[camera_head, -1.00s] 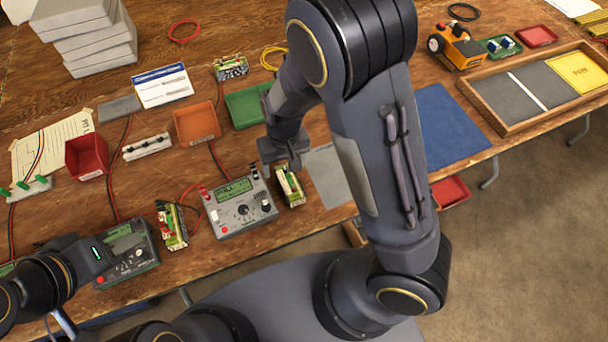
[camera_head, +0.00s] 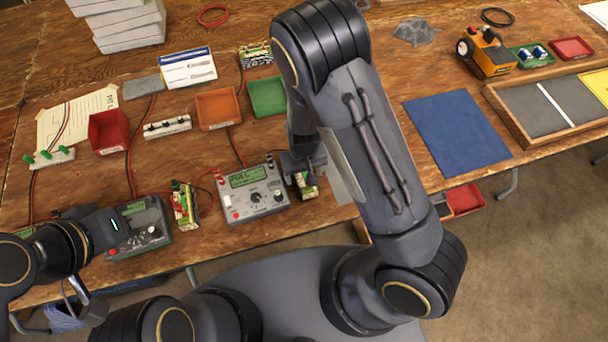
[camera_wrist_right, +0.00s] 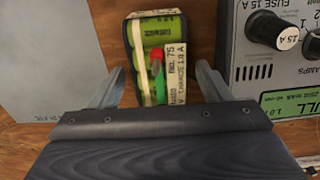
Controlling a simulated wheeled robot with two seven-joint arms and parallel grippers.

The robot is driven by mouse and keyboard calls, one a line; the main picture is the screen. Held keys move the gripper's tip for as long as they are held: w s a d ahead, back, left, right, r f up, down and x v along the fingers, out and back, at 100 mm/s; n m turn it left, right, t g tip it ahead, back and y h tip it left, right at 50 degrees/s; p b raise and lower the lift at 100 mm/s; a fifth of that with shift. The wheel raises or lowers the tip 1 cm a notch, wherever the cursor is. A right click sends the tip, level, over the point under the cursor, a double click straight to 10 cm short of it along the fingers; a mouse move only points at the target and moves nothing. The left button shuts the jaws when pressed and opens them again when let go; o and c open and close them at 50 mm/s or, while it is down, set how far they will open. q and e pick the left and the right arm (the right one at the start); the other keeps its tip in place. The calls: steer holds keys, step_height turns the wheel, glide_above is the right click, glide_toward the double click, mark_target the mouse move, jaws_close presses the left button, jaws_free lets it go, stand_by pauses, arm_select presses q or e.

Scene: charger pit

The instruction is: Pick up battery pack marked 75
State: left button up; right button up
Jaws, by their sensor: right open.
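The battery pack marked 75 (camera_wrist_right: 158,55) has green cells, a red and green lead and a paper label reading No. 75 in the right wrist view. In the head view the pack (camera_head: 309,188) lies on the bench beside the charger, partly hidden by my right gripper (camera_head: 303,168). In the right wrist view my right gripper (camera_wrist_right: 161,82) is open, its fingers on either side of the pack's near end with gaps. My left gripper (camera_head: 118,222) is over the left charger (camera_head: 150,230); its fingers are not clear.
The FULL-reading charger (camera_head: 252,195) stands close beside the pack. Another battery pack (camera_head: 184,205) stands left of it. Orange (camera_head: 217,107) and green (camera_head: 267,97) trays lie behind.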

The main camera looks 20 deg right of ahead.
jaws_close()
stand_by(0.3)
steer(key=shift+r, duration=0.2)
